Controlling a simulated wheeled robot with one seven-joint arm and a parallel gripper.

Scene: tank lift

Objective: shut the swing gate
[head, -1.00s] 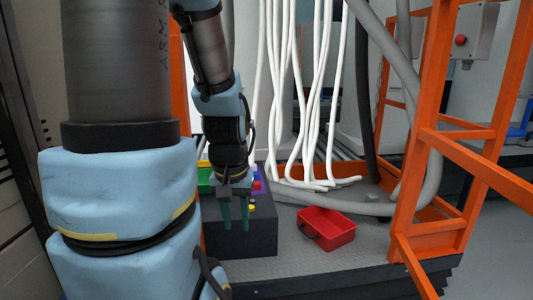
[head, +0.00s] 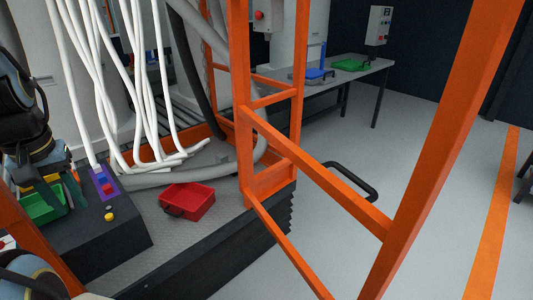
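The orange swing gate (head: 315,172) stands open in the head view. Its rails run from the orange post at the lift's corner toward me and to the right, ending at a thick near upright (head: 445,150). A black loop handle (head: 352,181) shows beyond the upper rail. My gripper (head: 62,192) is at the far left, above the dark control box and far from the gate. Its two dark fingers point down and look apart, with nothing seen between them. Part of my arm is cut off by the left edge.
The lift platform (head: 225,245) holds a red bin (head: 188,203), a dark control box (head: 110,240) with buttons, and a green bin (head: 42,207). White hoses (head: 125,90) hang above. A grey table (head: 345,75) stands behind.

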